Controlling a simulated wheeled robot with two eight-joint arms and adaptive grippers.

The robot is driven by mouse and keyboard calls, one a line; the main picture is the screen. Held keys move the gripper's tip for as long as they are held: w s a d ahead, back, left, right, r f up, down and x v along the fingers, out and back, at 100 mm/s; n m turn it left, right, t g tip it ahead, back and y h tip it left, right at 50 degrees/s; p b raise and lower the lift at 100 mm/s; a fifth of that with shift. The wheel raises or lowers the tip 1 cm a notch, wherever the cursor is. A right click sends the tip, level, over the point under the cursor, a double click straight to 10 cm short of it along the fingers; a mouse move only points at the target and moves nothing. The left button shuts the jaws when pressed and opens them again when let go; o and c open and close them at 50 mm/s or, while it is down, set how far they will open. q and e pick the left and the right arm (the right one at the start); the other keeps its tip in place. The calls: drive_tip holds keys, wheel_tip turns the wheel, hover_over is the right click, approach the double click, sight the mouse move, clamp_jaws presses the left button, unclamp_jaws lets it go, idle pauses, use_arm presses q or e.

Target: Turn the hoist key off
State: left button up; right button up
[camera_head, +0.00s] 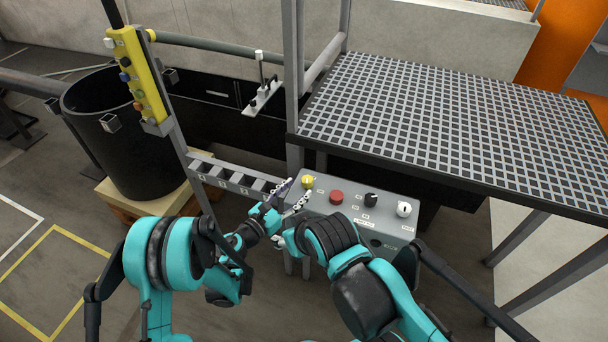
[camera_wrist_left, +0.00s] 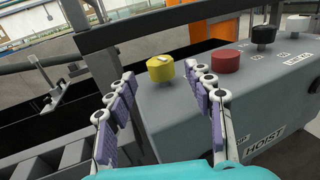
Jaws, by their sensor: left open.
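The grey control box (camera_head: 350,212) carries a yellow knob (camera_head: 307,182), a red button (camera_head: 336,197), a black knob (camera_head: 371,200) and a white knob (camera_head: 404,209) along its top. In the left wrist view the yellow knob (camera_wrist_left: 160,68) has a pale mark on top, and a HOIST label (camera_wrist_left: 264,141) is on the box. I cannot tell which control is the hoist key. My left gripper (camera_head: 292,194) is open and empty, its fingers (camera_wrist_left: 163,84) just short of the yellow knob, apart from it. My right gripper (camera_head: 279,241) is low beside the box, mostly hidden by its arm.
A grey grating platform (camera_head: 450,115) stands behind and right of the box, with a post (camera_head: 293,80) at its corner. A yellow control strip (camera_head: 135,75) and black tub (camera_head: 105,130) are at left. A slotted grey rail (camera_head: 230,177) runs to the box.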

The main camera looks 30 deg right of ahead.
sight(303, 184)
use_arm(q)
drive_tip(key=x, duration=0.4)
drive_tip(key=shift+d, duration=0.2)
drive_tip(key=shift+x, duration=0.75)
drive_tip(key=c, duration=1.2)
